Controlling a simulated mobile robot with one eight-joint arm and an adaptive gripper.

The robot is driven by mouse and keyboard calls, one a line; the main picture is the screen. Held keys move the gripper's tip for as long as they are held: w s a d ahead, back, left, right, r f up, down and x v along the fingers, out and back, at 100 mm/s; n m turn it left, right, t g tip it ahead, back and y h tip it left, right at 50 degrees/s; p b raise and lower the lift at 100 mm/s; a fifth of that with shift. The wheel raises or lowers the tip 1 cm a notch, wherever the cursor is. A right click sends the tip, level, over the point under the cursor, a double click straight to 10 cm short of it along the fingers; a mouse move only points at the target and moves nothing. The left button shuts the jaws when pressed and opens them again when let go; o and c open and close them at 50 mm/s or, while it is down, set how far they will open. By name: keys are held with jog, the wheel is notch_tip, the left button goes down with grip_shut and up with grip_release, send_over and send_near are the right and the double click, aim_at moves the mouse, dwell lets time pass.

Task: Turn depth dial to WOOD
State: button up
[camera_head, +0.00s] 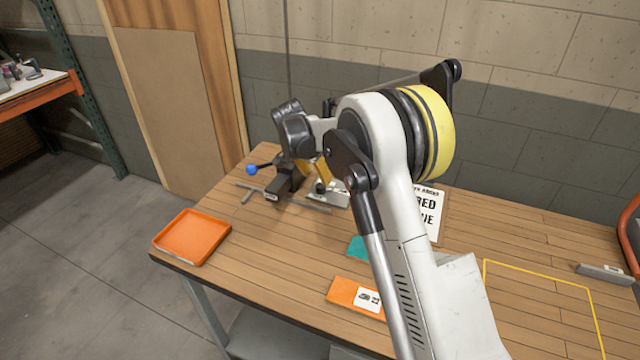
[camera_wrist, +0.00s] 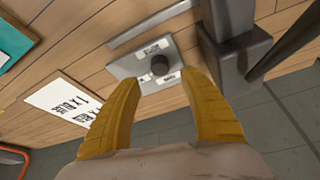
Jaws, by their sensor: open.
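The depth dial is a dark round knob (camera_wrist: 160,65) on a light metal plate (camera_wrist: 122,67) with several small white labels around it. The labels are too small to read, so I cannot tell the setting. In the wrist view my gripper (camera_wrist: 160,79) is open, with its two yellow fingers spread apart. The knob shows between and just beyond the fingertips; I cannot tell whether they touch it. In the head view the plate (camera_head: 327,198) is partly seen beneath my wrist, and my arm hides most of the gripper.
A dark clamp-like fixture with a blue-knobbed lever (camera_head: 252,169) stands beside the plate. A metal bar (camera_wrist: 150,22) lies along it. A printed white sign (camera_wrist: 66,105) lies on the other side. An orange tray (camera_head: 193,237) and an orange card holder (camera_head: 355,296) rest on the wooden bench.

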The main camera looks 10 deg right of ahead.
jog(key=v, duration=0.5)
jog(key=shift+a+r, duration=0.1)
jog(key=shift+r, duration=0.1)
